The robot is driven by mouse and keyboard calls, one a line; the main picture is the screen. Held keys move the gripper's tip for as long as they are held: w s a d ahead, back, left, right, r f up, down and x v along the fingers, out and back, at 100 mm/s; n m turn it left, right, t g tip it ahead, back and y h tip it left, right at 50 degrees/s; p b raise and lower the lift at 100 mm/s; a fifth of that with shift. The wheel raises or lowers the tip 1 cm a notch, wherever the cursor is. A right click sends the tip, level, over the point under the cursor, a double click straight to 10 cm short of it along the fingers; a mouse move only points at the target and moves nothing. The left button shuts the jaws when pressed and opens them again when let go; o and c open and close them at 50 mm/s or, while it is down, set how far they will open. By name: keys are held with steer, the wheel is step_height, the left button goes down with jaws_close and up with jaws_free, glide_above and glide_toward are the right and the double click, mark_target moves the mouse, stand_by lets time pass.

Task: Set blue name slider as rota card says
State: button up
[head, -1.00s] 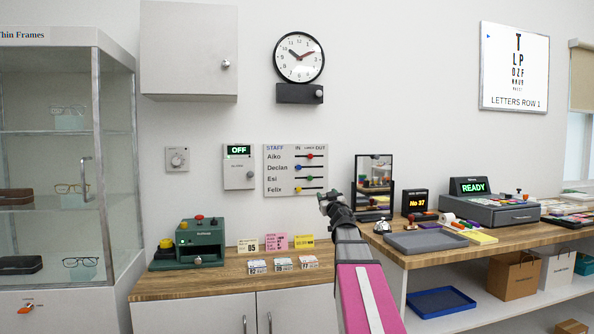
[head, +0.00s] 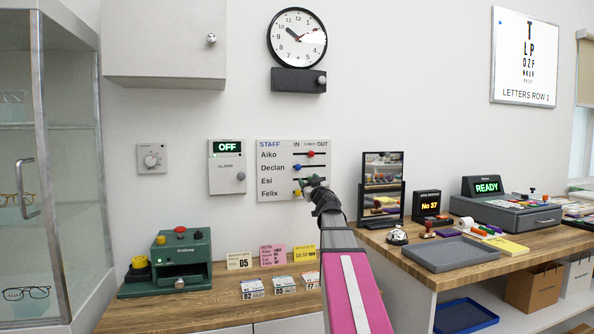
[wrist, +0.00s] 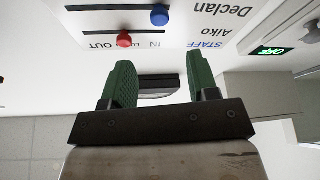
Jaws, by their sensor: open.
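The white staff board (head: 275,181) hangs on the wall with rows Aiko, Declan, Esi and Felix under IN, LUNCH and OUT. The blue slider (head: 297,167) is in Declan's row, at the IN end; it also shows in the wrist view (wrist: 159,15). The red slider (head: 310,154) in Aiko's row is near the middle. My gripper (head: 314,184) is open and empty in front of the board's lower right, apart from the blue slider. It covers part of the lower rows. A pink card (head: 272,255), probably the rota, stands on the counter; its lines are too small to read surely.
An alarm box (head: 227,167) reading OFF is left of the board. A mirror (head: 382,185) stands close on the right. Below are a green machine (head: 170,260), a yellow card (head: 304,255) and several small cards. A clock (head: 297,38) hangs above.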

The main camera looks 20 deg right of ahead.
mark_target(299, 168)
steer(key=x, duration=1)
steer(key=shift+w+r, duration=0.1)
steer(key=shift+w, duration=0.15)
